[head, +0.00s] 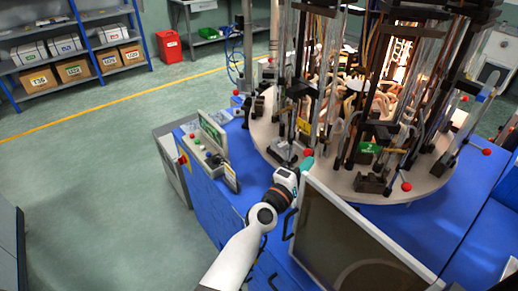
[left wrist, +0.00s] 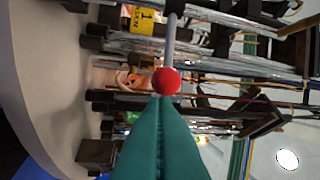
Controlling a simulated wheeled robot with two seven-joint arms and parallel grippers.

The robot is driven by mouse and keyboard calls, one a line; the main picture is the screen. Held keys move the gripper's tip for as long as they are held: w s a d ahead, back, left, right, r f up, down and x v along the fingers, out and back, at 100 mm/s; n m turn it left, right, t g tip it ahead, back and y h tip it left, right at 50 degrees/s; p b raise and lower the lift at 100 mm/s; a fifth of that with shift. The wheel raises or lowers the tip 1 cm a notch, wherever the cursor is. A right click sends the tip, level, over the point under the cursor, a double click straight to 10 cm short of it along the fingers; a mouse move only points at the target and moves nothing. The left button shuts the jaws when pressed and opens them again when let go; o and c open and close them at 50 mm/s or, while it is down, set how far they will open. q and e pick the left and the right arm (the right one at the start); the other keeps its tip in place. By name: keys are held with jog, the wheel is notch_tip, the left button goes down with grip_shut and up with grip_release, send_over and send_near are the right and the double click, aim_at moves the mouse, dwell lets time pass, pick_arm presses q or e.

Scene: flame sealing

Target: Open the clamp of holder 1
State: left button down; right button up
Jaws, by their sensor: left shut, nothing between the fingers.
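Holder 1 carries a yellow label with a "1" (left wrist: 147,19), seen sideways at the top of the left wrist view; a yellow label also shows in the head view (head: 303,125). A grey lever with a red ball knob (left wrist: 166,81) sits beside it; the knob shows in the head view (head: 308,152). My left gripper (head: 306,163) is at the round table's front edge, just by the knob. Its teal fingers (left wrist: 160,103) are shut and empty, tips right at the knob; whether they touch it I cannot tell. The clamp jaws are not clear. My right gripper is not in view.
The round table (head: 275,140) carries several holders with glass tubes and red knobs; a green label (head: 370,148) marks another holder. A dark monitor (head: 350,240) stands just right of my left arm. A control panel (head: 212,135) is to the left.

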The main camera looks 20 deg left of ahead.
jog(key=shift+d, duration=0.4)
pick_arm(q)
jog(key=shift+s, duration=0.1)
